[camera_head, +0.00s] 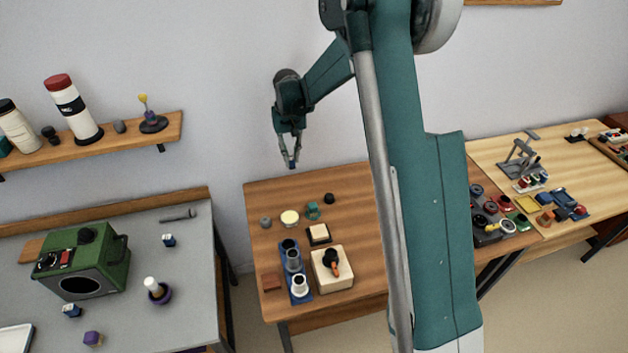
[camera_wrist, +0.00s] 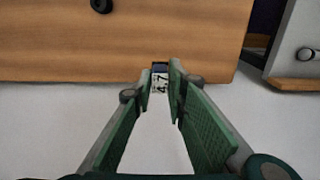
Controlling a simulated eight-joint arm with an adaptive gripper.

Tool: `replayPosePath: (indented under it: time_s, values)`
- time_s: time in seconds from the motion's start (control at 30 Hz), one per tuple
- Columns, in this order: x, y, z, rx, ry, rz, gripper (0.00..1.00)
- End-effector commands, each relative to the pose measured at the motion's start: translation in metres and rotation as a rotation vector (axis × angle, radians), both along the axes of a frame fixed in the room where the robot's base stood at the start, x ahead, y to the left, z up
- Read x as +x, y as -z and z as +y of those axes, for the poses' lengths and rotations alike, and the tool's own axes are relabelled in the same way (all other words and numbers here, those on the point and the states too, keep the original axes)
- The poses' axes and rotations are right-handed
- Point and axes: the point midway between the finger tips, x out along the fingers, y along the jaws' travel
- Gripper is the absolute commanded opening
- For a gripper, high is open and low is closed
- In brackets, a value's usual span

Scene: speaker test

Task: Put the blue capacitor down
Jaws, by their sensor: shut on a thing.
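The blue capacitor (camera_wrist: 160,78) is small, with a white label that reads something like "4.7". My gripper (camera_wrist: 161,88) is shut on it, with the capacitor between the green fingertips in the wrist view. In the head view, my gripper (camera_head: 292,163) points down, high near the wall and above the back edge of the brown wooden table (camera_head: 350,190). The capacitor shows there only as a small blue spot (camera_head: 292,165) at the fingertips. It is clear of any surface.
The brown table carries a blue rack (camera_head: 303,298) with several cups, a cream box (camera_head: 345,280), and small round items at the back. A grey bench (camera_head: 195,250) with a green speaker box (camera_head: 100,262) stands left. A wall shelf (camera_head: 100,147) holds bottles. My arm hides part of the table.

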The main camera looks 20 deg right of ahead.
Motion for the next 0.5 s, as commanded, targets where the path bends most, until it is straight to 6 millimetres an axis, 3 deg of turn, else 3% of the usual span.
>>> replayPosePath:
  time_s: [0.3,0.5]
  values:
    - [0.000,0.042,0.000,0.000,0.000,0.000,0.03]
    - [0.000,0.056,0.000,0.000,0.000,0.000,0.03]
